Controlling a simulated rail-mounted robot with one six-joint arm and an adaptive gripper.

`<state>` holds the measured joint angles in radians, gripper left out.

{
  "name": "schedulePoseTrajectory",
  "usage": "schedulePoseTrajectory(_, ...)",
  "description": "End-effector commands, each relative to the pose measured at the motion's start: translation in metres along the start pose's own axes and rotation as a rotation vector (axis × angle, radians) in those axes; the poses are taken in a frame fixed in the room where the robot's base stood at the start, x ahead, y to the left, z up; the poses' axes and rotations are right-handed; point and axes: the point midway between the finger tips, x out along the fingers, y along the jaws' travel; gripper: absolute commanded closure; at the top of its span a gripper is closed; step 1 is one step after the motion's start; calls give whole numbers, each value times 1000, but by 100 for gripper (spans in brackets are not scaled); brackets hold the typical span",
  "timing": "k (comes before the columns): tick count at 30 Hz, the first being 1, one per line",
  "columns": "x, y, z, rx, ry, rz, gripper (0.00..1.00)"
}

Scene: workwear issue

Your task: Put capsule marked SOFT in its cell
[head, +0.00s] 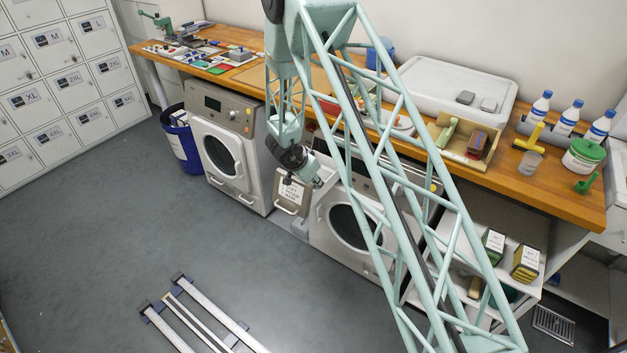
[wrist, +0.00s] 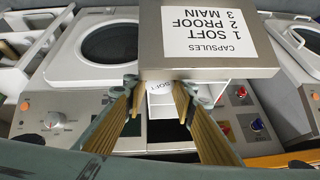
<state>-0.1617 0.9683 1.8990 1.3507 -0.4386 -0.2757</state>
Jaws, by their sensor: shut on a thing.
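My gripper (head: 291,176) hangs at the grey washers, just above a pulled-out grey drawer (head: 291,197) with a handle and white label. In the wrist view my gripper (wrist: 160,88) is shut on a white capsule (wrist: 160,86), held between the two fingertips; its marking is too small to read surely. Behind it are the white inside walls of the drawer (wrist: 162,109) with dark openings. The drawer front's label (wrist: 208,32) reads CAPSULES, 1 SOFT, 2 PROOF, 3 MAIN. I cannot tell whether the capsule touches the drawer or a cell wall.
Washers stand left (head: 219,150) and right (head: 350,222) of the drawer, under a wooden worktop (head: 560,194) with bottles and tools. A blue bin (head: 181,140) stands left. Metal rails (head: 205,320) lie on the open grey floor. Red and blue knobs show beside the drawer in the wrist view.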

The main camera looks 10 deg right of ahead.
Motion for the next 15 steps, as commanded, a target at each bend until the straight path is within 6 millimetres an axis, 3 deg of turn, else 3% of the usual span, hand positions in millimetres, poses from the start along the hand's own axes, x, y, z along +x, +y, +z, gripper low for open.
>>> schedulePoseTrajectory(8,2,0,2,0,-1,0,84)
schedulePoseTrajectory(9,2,1,2,0,-1,0,72)
schedulePoseTrajectory(12,2,1,2,-1,-1,1,63)
schedulePoseTrajectory(15,2,1,2,0,-1,0,62)
